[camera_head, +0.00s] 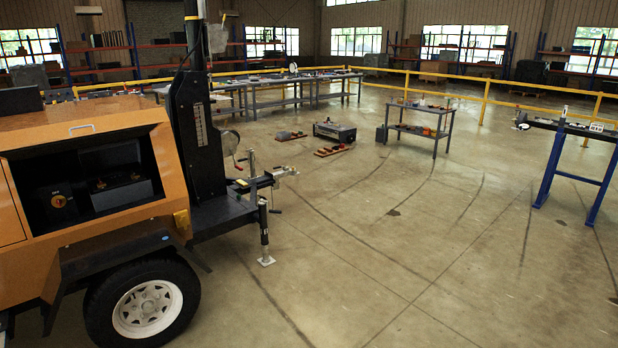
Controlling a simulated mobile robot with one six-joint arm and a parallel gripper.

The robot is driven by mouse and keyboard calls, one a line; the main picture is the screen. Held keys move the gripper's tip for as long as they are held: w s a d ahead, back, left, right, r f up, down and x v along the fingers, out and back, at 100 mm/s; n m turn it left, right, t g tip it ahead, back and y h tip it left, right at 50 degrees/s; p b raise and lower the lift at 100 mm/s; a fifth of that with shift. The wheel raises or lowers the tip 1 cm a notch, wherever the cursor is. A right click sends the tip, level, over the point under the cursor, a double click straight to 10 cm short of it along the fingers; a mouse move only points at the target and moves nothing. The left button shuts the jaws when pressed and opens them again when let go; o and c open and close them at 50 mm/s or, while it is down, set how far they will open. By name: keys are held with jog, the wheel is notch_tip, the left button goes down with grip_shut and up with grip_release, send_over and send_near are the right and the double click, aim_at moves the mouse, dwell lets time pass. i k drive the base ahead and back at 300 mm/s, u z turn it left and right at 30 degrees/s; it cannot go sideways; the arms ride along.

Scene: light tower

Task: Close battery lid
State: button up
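The orange light tower trailer (102,114) stands at the left of the head view. Its side compartment is open, with a dark interior. Inside it sits a dark battery box (122,193), with small orange-brown parts on its top. A light handle (82,128) is on the body above the opening. My gripper is not in view.
The trailer's wheel (148,308), jack leg (265,235) and hitch (275,177) stick out low. Open concrete floor (400,240) lies to the right. A grey cart (420,122), a blue-legged stand (575,160) and workbenches (285,88) stand farther off, with a yellow railing (487,98).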

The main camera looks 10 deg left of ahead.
aim_at(93, 158)
jog(key=u, duration=0.5)
jog(key=i, duration=0.6)
jog(key=u, duration=0.75)
jog(key=i, duration=0.55)
jog(key=u, duration=0.75)
jog(key=i, duration=0.75)
jog(key=u, duration=0.5)
jog(key=i, duration=0.85)
jog(key=u, duration=0.35)
jog(key=i, duration=1)
jog(key=u, duration=0.15)
